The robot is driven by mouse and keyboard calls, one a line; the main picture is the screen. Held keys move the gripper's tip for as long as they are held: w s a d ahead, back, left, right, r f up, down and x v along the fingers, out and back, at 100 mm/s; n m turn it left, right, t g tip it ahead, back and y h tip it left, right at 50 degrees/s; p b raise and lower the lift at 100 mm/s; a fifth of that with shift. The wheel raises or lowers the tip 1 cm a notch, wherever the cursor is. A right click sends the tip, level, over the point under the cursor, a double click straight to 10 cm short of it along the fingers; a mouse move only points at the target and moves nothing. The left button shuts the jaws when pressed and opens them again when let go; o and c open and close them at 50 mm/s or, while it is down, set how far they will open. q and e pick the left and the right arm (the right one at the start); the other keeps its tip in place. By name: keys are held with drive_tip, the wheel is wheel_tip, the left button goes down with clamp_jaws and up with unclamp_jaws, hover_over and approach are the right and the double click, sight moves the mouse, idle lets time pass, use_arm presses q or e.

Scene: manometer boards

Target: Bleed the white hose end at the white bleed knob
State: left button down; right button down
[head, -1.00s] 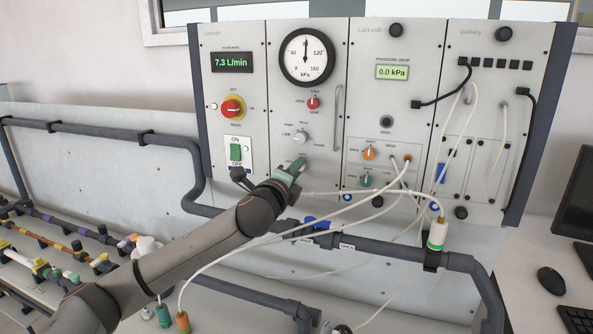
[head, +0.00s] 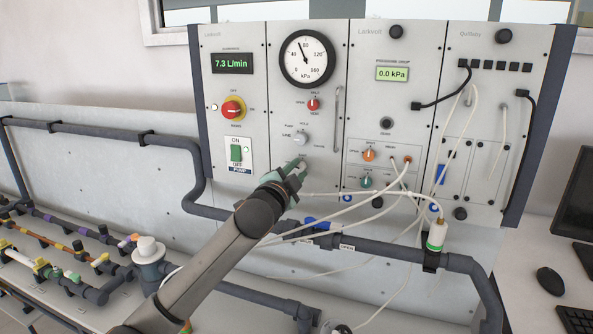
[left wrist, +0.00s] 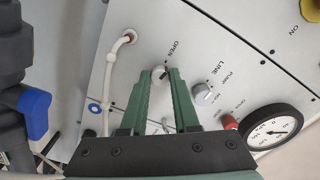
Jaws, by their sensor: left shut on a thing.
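In the left wrist view, the white bleed knob (left wrist: 158,72) sits on the grey panel beside an OPEN label, between the green fingertips of my left gripper (left wrist: 160,76). The gripper is shut on this knob. In the head view my left gripper (head: 297,168) is at the lower part of the panel, below the LINE knob (head: 301,138), and hides the bleed knob. A white hose end (left wrist: 128,37) is at a panel port near the knob in the left wrist view. The round gauge (head: 306,58) has its needle tilted up and left. My right gripper is not in view.
White hoses (head: 350,222) hang in front of the panel's lower part. A dark pipe (head: 385,248) with a blue handle (head: 318,224) runs below it. A white fitting with a green band (head: 437,235) stands at that pipe. The green pump switch (head: 236,153) is left of my gripper.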

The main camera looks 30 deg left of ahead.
use_arm(q)
drive_tip(key=shift+n, duration=1)
drive_tip(key=c, duration=0.7)
unclamp_jaws()
drive_tip(key=shift+o, duration=0.2)
drive_tip(key=shift+s, duration=0.1)
drive_tip(key=b+v, duration=0.2)
drive_tip(key=v, duration=1)
drive_tip(key=shift+s, duration=0.2)
